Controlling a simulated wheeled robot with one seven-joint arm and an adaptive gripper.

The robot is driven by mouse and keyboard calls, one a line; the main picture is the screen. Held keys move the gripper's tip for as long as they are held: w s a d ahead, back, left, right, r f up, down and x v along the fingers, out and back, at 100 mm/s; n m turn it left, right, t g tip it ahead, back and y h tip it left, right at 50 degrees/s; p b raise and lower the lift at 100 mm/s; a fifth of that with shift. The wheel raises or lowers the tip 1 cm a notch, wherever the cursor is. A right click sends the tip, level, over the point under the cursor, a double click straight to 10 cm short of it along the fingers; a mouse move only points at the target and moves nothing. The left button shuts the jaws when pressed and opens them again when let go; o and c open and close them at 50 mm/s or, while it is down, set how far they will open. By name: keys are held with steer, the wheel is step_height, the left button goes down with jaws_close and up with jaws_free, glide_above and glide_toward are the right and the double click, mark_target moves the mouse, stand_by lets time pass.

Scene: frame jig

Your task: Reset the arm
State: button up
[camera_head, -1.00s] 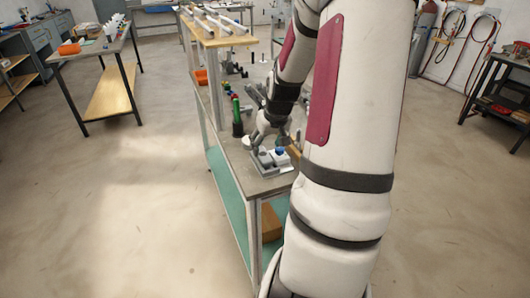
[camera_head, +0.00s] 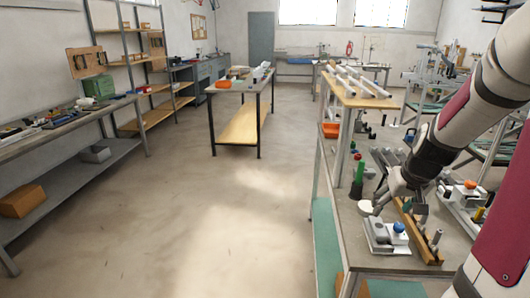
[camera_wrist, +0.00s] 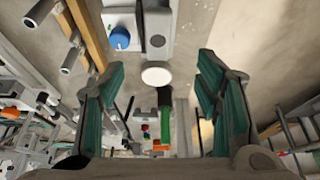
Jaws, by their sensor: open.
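My gripper (camera_head: 392,190) is open, with nothing between its fingers. It hangs above the near end of the workbench (camera_head: 349,238), just behind a small grey fixture (camera_head: 378,236) with a blue knob (camera_head: 399,227). In the wrist view, its two green-padded fingers (camera_wrist: 160,70) stand wide apart. A white disc (camera_wrist: 156,76) shows between them, and the blue knob (camera_wrist: 121,38) shows at the top. I cannot tell the exact height of the fingers above the bench. My arm comes in from the right and hides part of the bench.
A green-topped cylinder (camera_head: 358,174) stands left of my gripper. A wooden rail with pegs (camera_head: 417,232) lies to the right. A raised wooden shelf with tubes (camera_head: 354,88) is behind. The floor (camera_head: 215,225) left of the bench is clear.

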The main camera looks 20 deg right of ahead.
steer(key=w+a+r+n, duration=0.2)
steer(key=a+r, duration=0.3)
steer(key=a, duration=0.7)
steer(key=s+a+r+n, duration=0.1)
steer(key=s+a+r, duration=0.1)
steer(key=s+a, duration=0.2)
steer(key=s+a+r+n+y, duration=0.1)
steer(key=s+a+r, duration=0.2)
steer(key=a, duration=0.8)
steer(key=s+a+r+n+y, duration=0.1)
steer(key=s+a+r+n, duration=0.1)
steer(key=s+a, duration=0.4)
steer(key=shift+a+r+t, duration=0.3)
steer(key=shift+a+r, duration=0.15)
steer(key=shift+a, duration=0.45)
steer(key=shift+s+d, duration=0.1)
